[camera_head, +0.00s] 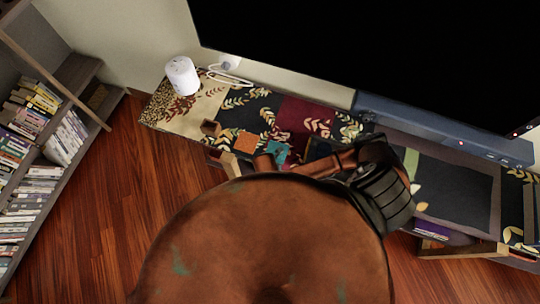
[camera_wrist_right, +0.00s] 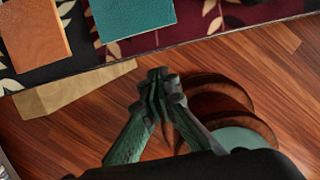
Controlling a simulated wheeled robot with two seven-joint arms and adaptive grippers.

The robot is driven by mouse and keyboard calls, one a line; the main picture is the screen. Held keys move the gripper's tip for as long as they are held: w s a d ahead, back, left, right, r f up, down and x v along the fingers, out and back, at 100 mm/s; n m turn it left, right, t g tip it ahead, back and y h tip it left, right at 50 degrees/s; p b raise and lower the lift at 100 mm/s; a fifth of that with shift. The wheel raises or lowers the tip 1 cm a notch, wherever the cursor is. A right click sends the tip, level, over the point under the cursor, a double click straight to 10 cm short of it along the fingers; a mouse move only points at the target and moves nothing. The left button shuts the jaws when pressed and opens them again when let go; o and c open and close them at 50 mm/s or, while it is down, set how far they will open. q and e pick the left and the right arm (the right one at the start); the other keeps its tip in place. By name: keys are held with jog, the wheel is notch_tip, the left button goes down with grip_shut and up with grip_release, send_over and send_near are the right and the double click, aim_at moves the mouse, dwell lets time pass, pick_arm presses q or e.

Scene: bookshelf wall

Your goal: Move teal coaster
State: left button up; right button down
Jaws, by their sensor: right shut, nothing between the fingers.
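The teal coaster (camera_head: 278,152) lies flat on the patterned cabinet top near its front edge, just right of the orange coaster (camera_head: 246,143). In the right wrist view the teal coaster (camera_wrist_right: 132,14) is at the top, cut off by the frame, with the orange coaster (camera_wrist_right: 34,30) to its left. My right gripper (camera_wrist_right: 158,75) is shut and empty. In that picture its fingertips show below the teal coaster, against the floor side of the cabinet's edge, apart from the coaster. The gripper cannot be made out in the head view. My left gripper is not in view.
A bookshelf (camera_head: 75,75) stands at the left. Wooden floor (camera_head: 110,200) lies open between.

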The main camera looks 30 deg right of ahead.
aim_at(288, 129)
jog(key=w+d, duration=0.1)
jog(key=w+d+f, duration=0.1)
jog(key=d, duration=0.1)
jog(key=shift+w, duration=0.45)
jog(key=shift+w+d+r+p, duration=0.1)
jog(key=shift+w+d+p, duration=0.1)
jog(key=shift+d+p, duration=0.15)
jog(key=w+d+p, duration=0.1)
jog(key=w+d, duration=0.2)
jog(key=w+d+p, duration=0.1)
jog(key=w+d, duration=0.1)
jog(key=d, duration=0.1)
jog(key=shift+w+d+r, duration=0.1)
jog(key=shift+w+d, duration=0.25)
jog(key=shift+w, duration=0.05)
jog(key=w+d, duration=0.3)
jog(key=d, duration=0.1)
jog(key=w+d, duration=0.3)
jog(key=d, duration=0.1)
jog(key=shift+w+b, duration=0.35)
jog(key=shift+w, duration=0.05)
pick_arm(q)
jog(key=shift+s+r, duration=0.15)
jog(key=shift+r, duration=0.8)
pick_arm(e)
jog(key=shift+s+a, duration=0.1)
